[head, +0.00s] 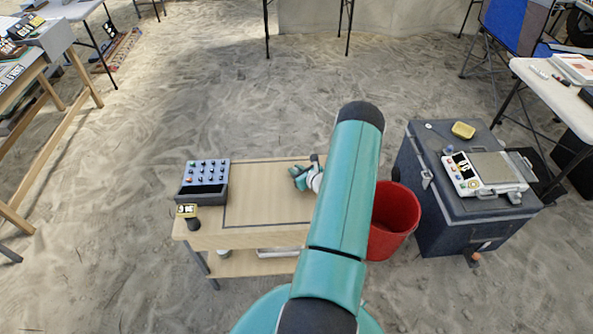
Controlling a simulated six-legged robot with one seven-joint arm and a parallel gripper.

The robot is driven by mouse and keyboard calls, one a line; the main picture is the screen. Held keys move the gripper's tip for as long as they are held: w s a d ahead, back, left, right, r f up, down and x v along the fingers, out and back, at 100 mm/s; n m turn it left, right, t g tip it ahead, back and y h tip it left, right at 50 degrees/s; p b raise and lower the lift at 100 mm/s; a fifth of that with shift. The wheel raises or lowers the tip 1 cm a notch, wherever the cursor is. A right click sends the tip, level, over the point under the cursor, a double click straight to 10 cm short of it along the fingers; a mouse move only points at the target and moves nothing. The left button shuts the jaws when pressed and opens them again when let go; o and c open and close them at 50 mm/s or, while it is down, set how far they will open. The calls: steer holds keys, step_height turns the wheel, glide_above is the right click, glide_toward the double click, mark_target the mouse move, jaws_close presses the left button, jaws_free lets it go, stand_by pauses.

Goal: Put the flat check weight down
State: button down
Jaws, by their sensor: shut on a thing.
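My gripper (298,178) is low over the far right part of the small wooden table (262,203). It is partly hidden behind my teal arm. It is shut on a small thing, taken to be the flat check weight. The weight itself is too small and too hidden to make out. I cannot tell whether it touches the tabletop.
A red bucket (396,222) is right of the table. The table's middle is clear.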

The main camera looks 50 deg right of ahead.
steer(key=shift+f, duration=0.15)
steer(key=c, duration=1.3)
jaws_free()
